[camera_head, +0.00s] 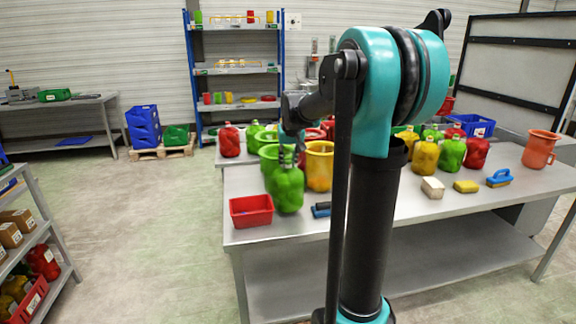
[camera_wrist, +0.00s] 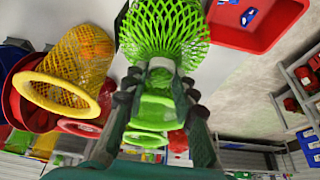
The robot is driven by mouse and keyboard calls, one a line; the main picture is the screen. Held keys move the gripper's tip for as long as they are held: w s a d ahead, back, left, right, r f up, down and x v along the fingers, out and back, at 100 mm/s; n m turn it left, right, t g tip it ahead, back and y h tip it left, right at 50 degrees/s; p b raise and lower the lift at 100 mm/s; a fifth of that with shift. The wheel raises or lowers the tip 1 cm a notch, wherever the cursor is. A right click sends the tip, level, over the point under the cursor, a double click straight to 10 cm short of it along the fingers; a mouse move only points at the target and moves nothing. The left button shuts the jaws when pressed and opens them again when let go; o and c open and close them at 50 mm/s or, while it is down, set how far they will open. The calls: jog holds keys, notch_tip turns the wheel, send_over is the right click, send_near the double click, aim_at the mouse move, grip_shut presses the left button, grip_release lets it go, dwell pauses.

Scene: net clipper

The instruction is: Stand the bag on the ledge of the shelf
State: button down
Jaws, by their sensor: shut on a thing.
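A green net bag (camera_head: 288,190) hangs upright below my gripper (camera_head: 292,142) at the front left of the near table. In the wrist view, the bag's open mesh (camera_wrist: 165,30) spreads beyond the fingertips. My gripper (camera_wrist: 158,85) is shut on the bag's neck. Whether its bottom touches the table cannot be told. A blue-framed shelf (camera_head: 236,70) with several levels stands against the back wall. A lower grey shelf (camera_head: 30,240) at the left holds boxes and bags.
A red tray (camera_head: 251,211) sits just left of the bag. Green and yellow (camera_head: 319,165) containers crowd behind it. Several red, green and yellow bags (camera_head: 452,153) stand at the table's right. The floor (camera_head: 165,230) between table and left shelf is clear.

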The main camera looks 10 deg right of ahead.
jog(key=shift+f, duration=0.95)
jog(key=c, duration=1.2)
grip_release()
